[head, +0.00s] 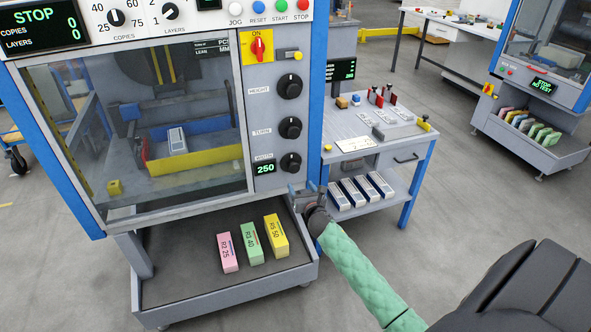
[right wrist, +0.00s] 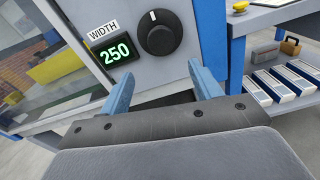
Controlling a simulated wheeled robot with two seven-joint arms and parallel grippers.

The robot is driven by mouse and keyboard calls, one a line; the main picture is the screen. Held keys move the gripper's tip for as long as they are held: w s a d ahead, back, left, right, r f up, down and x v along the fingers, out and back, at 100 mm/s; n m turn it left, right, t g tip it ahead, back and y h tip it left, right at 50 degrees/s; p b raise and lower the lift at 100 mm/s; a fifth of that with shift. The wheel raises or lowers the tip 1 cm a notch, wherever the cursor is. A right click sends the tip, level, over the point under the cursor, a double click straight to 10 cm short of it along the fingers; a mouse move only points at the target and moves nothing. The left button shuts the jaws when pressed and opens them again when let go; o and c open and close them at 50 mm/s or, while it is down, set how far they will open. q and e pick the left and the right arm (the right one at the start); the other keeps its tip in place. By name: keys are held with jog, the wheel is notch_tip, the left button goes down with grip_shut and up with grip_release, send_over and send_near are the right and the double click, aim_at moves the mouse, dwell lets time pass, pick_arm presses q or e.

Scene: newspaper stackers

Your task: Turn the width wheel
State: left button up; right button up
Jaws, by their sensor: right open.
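The width wheel (head: 290,163) is a round black knob on the grey panel, the lowest of three knobs. It also shows in the right wrist view (right wrist: 160,33), with a white pointer mark at its upper left. The width display (head: 265,168) beside it reads 250 in green. My right gripper (head: 303,190) is just below the wheel. In the right wrist view my right gripper (right wrist: 160,78) is open and empty, its two blue fingers pointing toward the panel below the wheel, apart from it. My left gripper is not in view.
The height knob (head: 290,86) and turn knob (head: 290,128) sit above the wheel. A lower tray (head: 180,290) holds pink, green and yellow blocks. A side table (head: 395,145) with tools stands right of the machine's blue post (head: 315,100).

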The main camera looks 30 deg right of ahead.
aim_at(295, 169)
jog(key=shift+n, duration=0.8)
jog(key=x, duration=0.2)
jog(key=r+p+x, duration=0.1)
jog(key=x, duration=0.5)
jog(key=shift+d+r+p, duration=0.35)
jog(key=shift+r, duration=0.05)
jog(key=shift+w+d+f, duration=0.1)
jog(key=shift+w+d, duration=0.05)
jog(key=shift+w, duration=0.45)
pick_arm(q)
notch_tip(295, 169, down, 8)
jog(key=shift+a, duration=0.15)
pick_arm(e)
jog(key=shift+t+y, duration=0.3)
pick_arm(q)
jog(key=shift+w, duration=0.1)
pick_arm(e)
jog(key=c, duration=0.9)
